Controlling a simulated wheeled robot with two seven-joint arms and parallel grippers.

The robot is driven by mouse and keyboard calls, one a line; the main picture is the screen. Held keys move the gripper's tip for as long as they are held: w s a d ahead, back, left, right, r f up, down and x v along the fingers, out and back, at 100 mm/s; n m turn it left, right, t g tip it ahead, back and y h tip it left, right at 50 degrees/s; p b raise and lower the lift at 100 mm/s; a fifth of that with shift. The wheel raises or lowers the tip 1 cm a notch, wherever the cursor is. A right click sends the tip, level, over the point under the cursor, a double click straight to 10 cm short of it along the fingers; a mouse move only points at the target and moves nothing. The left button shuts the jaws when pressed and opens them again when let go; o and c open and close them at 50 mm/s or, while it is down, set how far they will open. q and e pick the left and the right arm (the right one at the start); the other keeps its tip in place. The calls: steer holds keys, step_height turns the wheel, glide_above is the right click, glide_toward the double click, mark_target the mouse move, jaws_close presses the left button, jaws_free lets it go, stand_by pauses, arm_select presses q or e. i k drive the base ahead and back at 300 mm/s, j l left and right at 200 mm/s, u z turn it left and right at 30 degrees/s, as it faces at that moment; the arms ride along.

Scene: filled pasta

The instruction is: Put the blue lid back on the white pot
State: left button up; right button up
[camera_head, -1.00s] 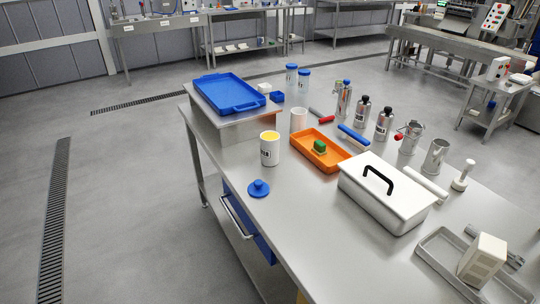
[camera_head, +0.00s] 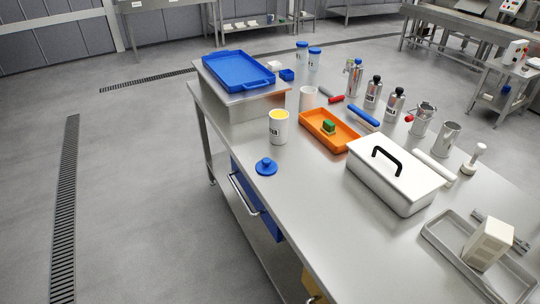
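The blue lid (camera_head: 266,167) lies on the steel table near its left edge, with its round knob up. The white pot (camera_head: 278,129) stands upright just behind the lid, slightly to its right. The pot has no lid on it and its yellow contents show at the top. It carries a dark label on its side. The lid and the pot are apart. Neither of my grippers shows in the head view.
An orange tray (camera_head: 343,137) with a green block stands right of the pot. A plain white cup (camera_head: 307,98) stands behind it. A blue tray (camera_head: 238,68) sits on a raised steel shelf. Table around the blue lid is clear.

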mark_target(278, 117)
steer(key=i+j, duration=0.15)
steer(key=j, duration=0.2)
steer(key=i+j, duration=0.15)
steer(key=j, duration=0.2)
steer(key=i+j, duration=0.2)
steer(key=j, duration=0.15)
steer(key=i+j, duration=0.15)
steer(key=j, duration=0.2)
steer(key=i+j, duration=0.15)
steer(key=j, duration=0.2)
steer(key=z, duration=1.35)
